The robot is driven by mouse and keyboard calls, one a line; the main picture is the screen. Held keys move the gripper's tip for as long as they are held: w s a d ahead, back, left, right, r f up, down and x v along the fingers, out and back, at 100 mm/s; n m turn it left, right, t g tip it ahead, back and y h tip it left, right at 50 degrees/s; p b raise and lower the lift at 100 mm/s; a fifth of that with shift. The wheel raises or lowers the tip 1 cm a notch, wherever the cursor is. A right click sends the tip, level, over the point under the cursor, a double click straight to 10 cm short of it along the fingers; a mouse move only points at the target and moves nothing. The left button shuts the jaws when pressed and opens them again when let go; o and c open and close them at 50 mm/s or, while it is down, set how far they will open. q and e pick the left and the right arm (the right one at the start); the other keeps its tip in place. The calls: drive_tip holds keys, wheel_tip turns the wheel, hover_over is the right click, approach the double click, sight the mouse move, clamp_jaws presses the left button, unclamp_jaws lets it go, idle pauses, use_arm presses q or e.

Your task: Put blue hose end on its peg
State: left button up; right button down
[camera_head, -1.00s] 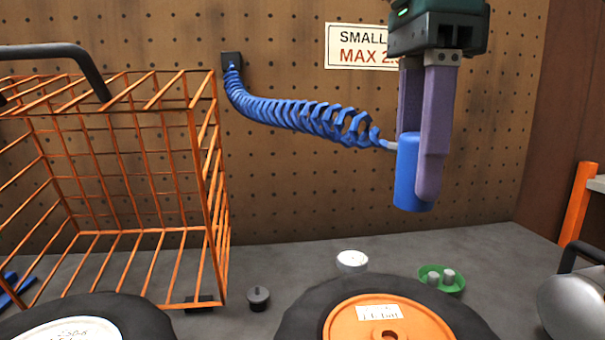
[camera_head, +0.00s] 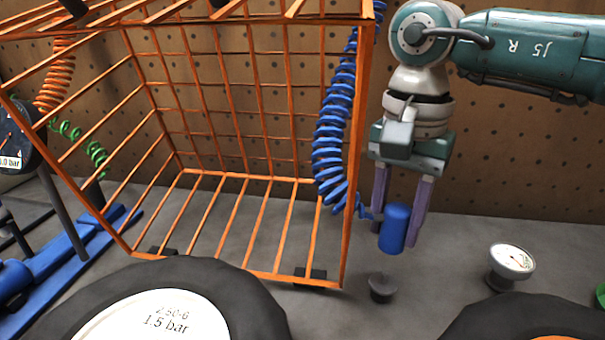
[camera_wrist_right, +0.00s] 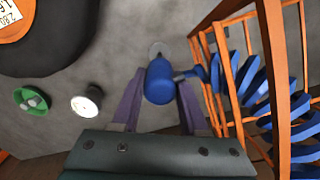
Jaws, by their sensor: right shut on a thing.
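The blue hose end (camera_head: 395,228) is a blue cylinder at the end of the coiled blue hose (camera_head: 335,130). My right gripper (camera_head: 402,232) is shut on it and holds it upright above the bench. A short dark grey peg (camera_head: 382,288) stands on the bench just below the hose end, with a gap between them in the head view. In the right wrist view the hose end (camera_wrist_right: 159,82) sits between the fingers and partly hides the round grey peg (camera_wrist_right: 160,48). My left gripper is not in view.
An orange wire basket (camera_head: 360,150) stands close to the left of my right gripper, with the hose beside its corner. A white-faced gauge (camera_head: 513,258) is to the right. Tyres (camera_head: 245,305) lie in front. A green dish (camera_wrist_right: 31,100) shows in the wrist view.

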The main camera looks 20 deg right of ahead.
sight(399, 208)
drive_tip(key=shift+f+b, duration=0.45)
drive_tip(key=shift+f, duration=0.3)
drive_tip(key=shift+f+b, duration=1.5)
drive_tip(key=shift+f, duration=0.55)
drive_tip(key=shift+b, duration=0.3)
drive_tip(key=shift+f+b, duration=0.6)
drive_tip(key=c, duration=0.7)
unclamp_jaws()
wheel_tip(399, 208, up, 5)
drive_tip(key=p, duration=0.3)
drive_tip(key=shift+f+p, duration=0.1)
drive_tip(key=shift+p, duration=0.25)
drive_tip(key=shift+r+p, duration=2.25)
drive_tip(key=shift+r, duration=0.95)
